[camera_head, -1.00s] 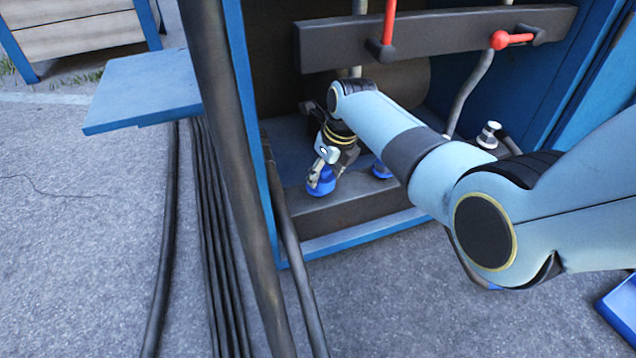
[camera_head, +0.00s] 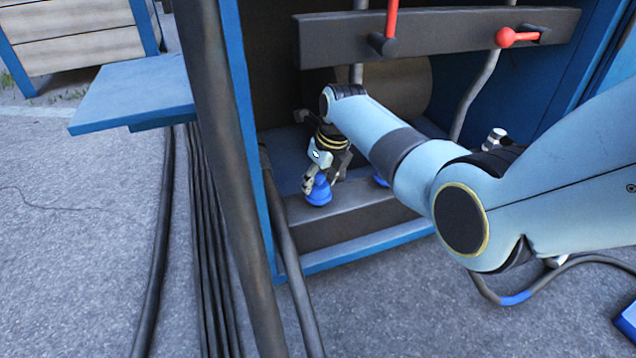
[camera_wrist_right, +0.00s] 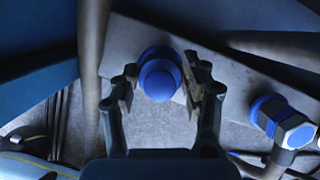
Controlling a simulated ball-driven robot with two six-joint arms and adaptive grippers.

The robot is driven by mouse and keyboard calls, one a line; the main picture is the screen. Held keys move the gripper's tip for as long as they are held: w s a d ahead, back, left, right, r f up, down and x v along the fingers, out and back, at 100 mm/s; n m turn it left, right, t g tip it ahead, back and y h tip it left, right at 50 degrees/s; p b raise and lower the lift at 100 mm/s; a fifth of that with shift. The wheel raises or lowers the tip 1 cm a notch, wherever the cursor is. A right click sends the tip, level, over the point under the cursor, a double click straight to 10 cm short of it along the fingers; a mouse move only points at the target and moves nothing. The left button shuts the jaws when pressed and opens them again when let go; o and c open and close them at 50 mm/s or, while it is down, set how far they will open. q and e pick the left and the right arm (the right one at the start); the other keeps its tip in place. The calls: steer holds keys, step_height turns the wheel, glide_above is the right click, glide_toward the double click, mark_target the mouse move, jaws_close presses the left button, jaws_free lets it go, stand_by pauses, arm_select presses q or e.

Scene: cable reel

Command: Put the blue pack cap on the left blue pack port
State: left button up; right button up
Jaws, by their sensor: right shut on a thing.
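The blue pack cap (camera_head: 318,190) is a blue, rounded piece at the front left of the dark ledge inside the blue cabinet. My right gripper (camera_head: 314,180) is shut on it from above. In the right wrist view the cap (camera_wrist_right: 160,78) lies between the two fingertips (camera_wrist_right: 160,93). A wider blue rim shows behind its dome; I cannot tell whether this is cap or port, nor whether the cap is seated. The left blue pack port is not clearly visible apart from the cap. A second blue part (camera_head: 381,181) is partly hidden by my right arm. My left gripper is not in view.
A dark bar with red levers (camera_head: 505,38) crosses above the arm. A thick dark post (camera_head: 228,150) and cables stand left of the opening. In the wrist view, a blue-ringed metal fitting (camera_wrist_right: 283,120) sits to the right. A cable with a blue band (camera_head: 515,298) hangs at lower right.

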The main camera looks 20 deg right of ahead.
mark_target(319, 174)
stand_by(0.3)
steer(key=o, duration=1.3)
steer(key=shift+f, duration=0.1)
steer(key=shift+c, duration=0.2)
steer(key=shift+s+r+p, duration=0.1)
steer(key=shift+r+p, duration=0.35)
steer(key=shift+r, duration=0.25)
steer(key=p+v, duration=0.4)
steer(key=v, duration=0.1)
steer(key=shift+d+r, duration=0.1)
steer(key=shift+r, duration=0.2)
steer(key=shift+s+r+p, duration=0.25)
steer(key=shift+r+p, duration=0.1)
steer(key=shift+p, duration=0.05)
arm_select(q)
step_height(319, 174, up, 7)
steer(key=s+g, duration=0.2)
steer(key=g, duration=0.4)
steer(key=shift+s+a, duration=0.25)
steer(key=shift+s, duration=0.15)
arm_select(e)
steer(key=shift+d, duration=0.1)
